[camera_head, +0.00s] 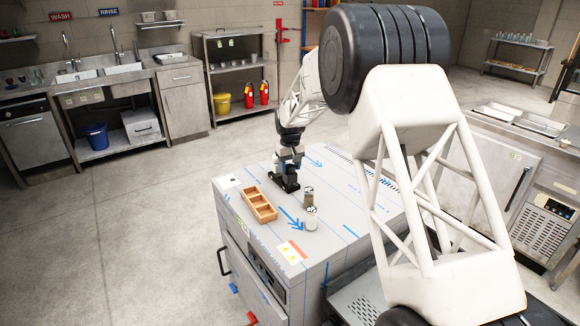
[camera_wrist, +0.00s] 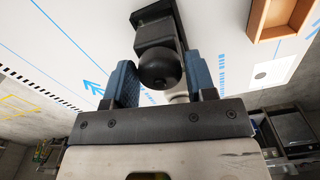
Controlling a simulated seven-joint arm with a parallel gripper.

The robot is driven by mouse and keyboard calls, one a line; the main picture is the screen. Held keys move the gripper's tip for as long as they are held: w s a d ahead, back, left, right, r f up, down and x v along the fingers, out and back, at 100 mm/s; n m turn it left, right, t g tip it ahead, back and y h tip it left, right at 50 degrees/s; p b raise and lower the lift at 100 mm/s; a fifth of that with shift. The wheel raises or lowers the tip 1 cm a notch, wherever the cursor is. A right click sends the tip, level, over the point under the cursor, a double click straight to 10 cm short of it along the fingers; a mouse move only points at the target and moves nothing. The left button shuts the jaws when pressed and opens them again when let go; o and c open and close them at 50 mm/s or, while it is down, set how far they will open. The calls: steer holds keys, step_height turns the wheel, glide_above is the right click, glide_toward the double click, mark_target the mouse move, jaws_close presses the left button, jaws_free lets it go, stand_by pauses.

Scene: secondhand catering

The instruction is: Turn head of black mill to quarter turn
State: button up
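The black mill, with a round dark head (camera_wrist: 159,70) and a blocky dark body, is in the middle of the wrist view between my two blue fingers. In the head view, the dark shape (camera_head: 285,184) at my gripper is small and partly covered by it. My gripper (camera_wrist: 160,82) is open, with one finger on each side of the mill's head. A narrow gap shows on the right; contact on the left cannot be told. The gripper also shows in the head view (camera_head: 288,165), low over the worktop. Any turn mark on the head is not visible.
A wooden divided tray (camera_head: 271,215) lies left of my gripper on the worktop (camera_head: 342,205). A brownish shaker (camera_head: 308,198) and a pale shaker (camera_head: 311,219) stand close by toward the front. Blue arrows and printed labels mark the top. Its left edge is near the tray.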

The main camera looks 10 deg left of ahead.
mark_target(290, 166)
steer(key=c, duration=0.5)
steer(key=shift+m, duration=0.4)
steer(key=o, duration=0.9)
steer(key=shift+r, duration=0.15)
steer(key=shift+r, duration=3.7)
